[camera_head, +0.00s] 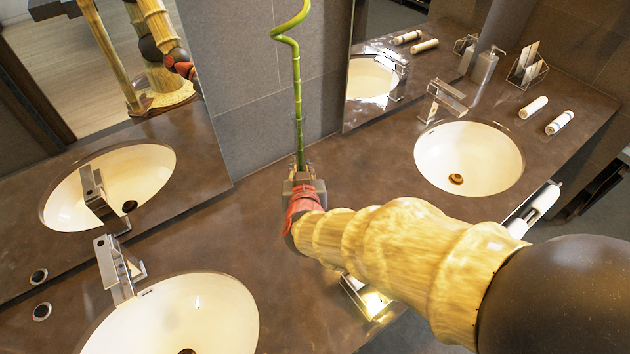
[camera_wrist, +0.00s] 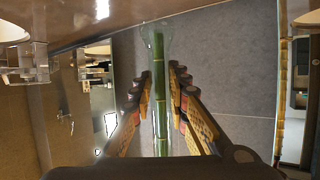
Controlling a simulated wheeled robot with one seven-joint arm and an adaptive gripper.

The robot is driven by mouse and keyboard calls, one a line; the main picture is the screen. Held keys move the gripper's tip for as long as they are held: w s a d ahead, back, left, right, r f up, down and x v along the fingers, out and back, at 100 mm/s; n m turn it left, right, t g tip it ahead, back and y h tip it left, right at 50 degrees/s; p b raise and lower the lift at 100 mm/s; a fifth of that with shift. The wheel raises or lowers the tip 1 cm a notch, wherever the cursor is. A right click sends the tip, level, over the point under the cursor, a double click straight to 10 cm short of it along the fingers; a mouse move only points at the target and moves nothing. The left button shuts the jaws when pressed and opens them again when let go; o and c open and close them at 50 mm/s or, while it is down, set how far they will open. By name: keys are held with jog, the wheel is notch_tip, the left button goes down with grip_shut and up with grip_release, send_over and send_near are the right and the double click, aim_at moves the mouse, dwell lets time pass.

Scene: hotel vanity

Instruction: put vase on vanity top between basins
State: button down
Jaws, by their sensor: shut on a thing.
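The vase is a clear glass tube holding a green bamboo stalk with a curled top. In the wrist view the vase (camera_wrist: 157,40) runs between the fingers of my gripper (camera_wrist: 160,75), which is shut on it. In the head view the stalk of the vase (camera_head: 298,115) rises upright above my gripper (camera_head: 301,182), which hides the lower part. My gripper is over the brown vanity top (camera_head: 245,225), between the left basin (camera_head: 215,310) and the right basin (camera_head: 470,145), near the back wall. I cannot tell whether the vase touches the top.
Metal faucets stand behind the left basin (camera_head: 118,270) and right basin (camera_head: 440,100). A soap dispenser (camera_head: 485,66), a wire holder (camera_head: 527,68) and rolled white towels (camera_head: 533,107) sit at the right. Mirrors flank the grey wall panel (camera_head: 240,90). A lit box (camera_head: 365,297) is under my arm.

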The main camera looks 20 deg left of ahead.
jog(key=shift+w+d+f+b, duration=0.1)
jog(key=shift+w+f+b, duration=0.7)
jog(key=shift+w+f, duration=0.7)
jog(key=shift+w+f+b, duration=0.75)
jog(key=shift+w+f, duration=0.3)
jog(key=shift+f, duration=0.75)
jog(key=shift+w+d+f+b, duration=0.1)
jog(key=shift+w+f+b, duration=0.7)
jog(key=shift+w+f, duration=0.7)
jog(key=shift+s+f, duration=0.25)
jog(key=shift+f, duration=0.15)
jog(key=c, duration=1.7)
grip_release()
